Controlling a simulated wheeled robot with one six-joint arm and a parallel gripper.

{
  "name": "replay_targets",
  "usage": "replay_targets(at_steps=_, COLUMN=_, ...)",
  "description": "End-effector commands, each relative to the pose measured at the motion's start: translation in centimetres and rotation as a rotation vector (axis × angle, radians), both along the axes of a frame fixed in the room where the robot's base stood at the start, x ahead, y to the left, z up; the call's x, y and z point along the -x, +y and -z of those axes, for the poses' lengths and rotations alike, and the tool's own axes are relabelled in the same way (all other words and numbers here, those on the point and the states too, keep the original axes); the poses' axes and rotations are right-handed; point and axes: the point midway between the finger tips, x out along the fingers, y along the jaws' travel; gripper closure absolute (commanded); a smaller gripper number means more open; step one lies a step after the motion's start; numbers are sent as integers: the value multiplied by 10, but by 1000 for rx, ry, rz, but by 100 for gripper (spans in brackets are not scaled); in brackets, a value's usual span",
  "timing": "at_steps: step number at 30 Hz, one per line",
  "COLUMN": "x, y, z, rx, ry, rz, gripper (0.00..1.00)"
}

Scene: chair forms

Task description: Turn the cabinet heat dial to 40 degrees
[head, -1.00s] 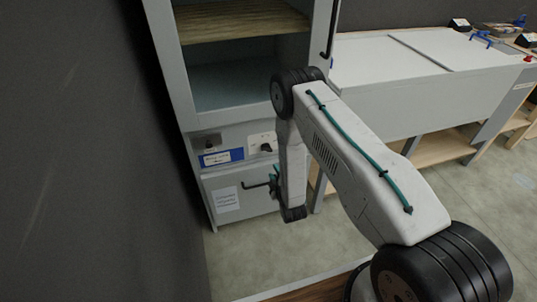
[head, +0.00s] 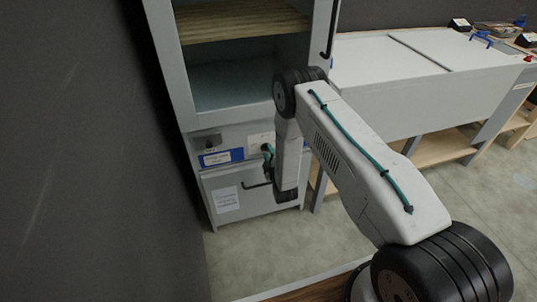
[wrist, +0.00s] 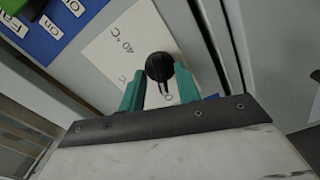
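The black heat dial (wrist: 160,66) sits on a white plate (wrist: 117,50) marked with "40 °C" and other labels that are partly hidden. In the wrist view my gripper (wrist: 160,82) has its two teal fingers apart, one on each side of the dial. I cannot tell whether the fingers touch it. In the head view my gripper (head: 267,156) is at the cabinet's control panel, in front of the white plate (head: 259,140), and hides the dial there. The cabinet (head: 186,75) is light grey with an open upper compartment.
A blue label (head: 222,158) and a dark switch (head: 207,143) are left of the dial plate. A black handle (head: 256,185) is on the lower door below. A dark wall (head: 90,150) stands close on the left. A grey-white bench (head: 400,85) is at the right.

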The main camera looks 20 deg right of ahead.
Motion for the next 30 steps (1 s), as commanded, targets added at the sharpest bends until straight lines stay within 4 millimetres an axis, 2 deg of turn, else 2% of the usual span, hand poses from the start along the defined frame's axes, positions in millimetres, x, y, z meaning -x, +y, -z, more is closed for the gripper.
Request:
replay_targets(at_steps=2, x=0, y=0, z=0, rx=0, ry=0, rz=0, gripper=67)
replay_targets(at_steps=3, x=0, y=0, z=0, rx=0, ry=0, rz=0, gripper=73)
replay_targets(at_steps=6, x=0, y=0, z=0, rx=0, ry=0, rz=0, gripper=100)
replay_targets(at_steps=20, x=1, y=0, z=0, rx=-58, ry=1, rz=0, gripper=100)
replay_targets(at_steps=30, x=1, y=1, z=1, rx=-307, ry=1, rz=0, gripper=100)
